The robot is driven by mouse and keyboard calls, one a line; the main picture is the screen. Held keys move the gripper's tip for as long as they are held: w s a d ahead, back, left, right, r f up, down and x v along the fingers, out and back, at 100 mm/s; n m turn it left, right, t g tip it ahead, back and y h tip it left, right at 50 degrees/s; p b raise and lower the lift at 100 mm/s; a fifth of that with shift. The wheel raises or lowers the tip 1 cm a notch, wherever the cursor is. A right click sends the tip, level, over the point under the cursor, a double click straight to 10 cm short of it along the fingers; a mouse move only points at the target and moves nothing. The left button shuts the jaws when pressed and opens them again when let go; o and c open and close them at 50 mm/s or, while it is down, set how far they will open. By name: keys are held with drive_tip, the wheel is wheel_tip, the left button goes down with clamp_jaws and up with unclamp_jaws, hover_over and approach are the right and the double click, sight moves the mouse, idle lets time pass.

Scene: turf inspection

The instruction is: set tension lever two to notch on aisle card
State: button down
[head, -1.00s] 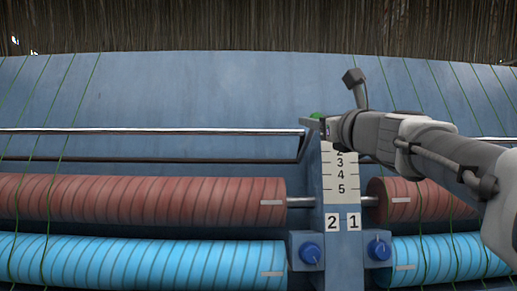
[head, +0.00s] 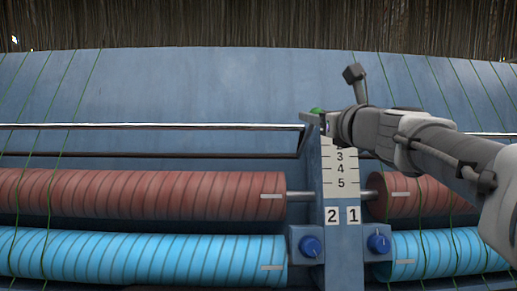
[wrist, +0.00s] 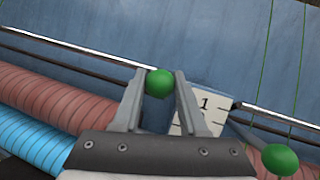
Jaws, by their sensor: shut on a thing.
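My gripper (head: 318,116) is at the top of the blue centre post, its fingers small and partly hidden in the head view. In the wrist view its two fingers (wrist: 159,88) are shut on a green ball knob (wrist: 159,84), left of the scale. The knob also shows as a bit of green in the head view (head: 316,110). A white notch scale (head: 340,169) shows 3, 4 and 5 there; its 1 shows in the wrist view (wrist: 204,104). Label 2 (head: 332,215) is left of label 1 (head: 353,215). The lever's stem is hidden. I see no aisle card.
A second green knob (wrist: 280,160) is at lower right in the wrist view. A shiny rail (head: 150,126) runs left of the post. Red rollers (head: 140,195), blue rollers (head: 150,256) and blue dials (head: 310,247) lie below. Thin green strands cross the machine.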

wheel_tip(320, 180, down, 13)
drive_tip(key=w+n+t+y+b, duration=0.1)
drive_tip(key=n+t+y+b, duration=0.1)
drive_tip(key=b, duration=2.2)
drive_tip(key=shift+t+y, duration=0.4)
drive_tip(key=shift+t, duration=0.1)
drive_tip(key=shift+f, duration=0.1)
drive_tip(key=c, duration=0.6)
unclamp_jaws()
drive_tip(key=shift+w, duration=0.1)
drive_tip(key=shift+o, duration=0.7)
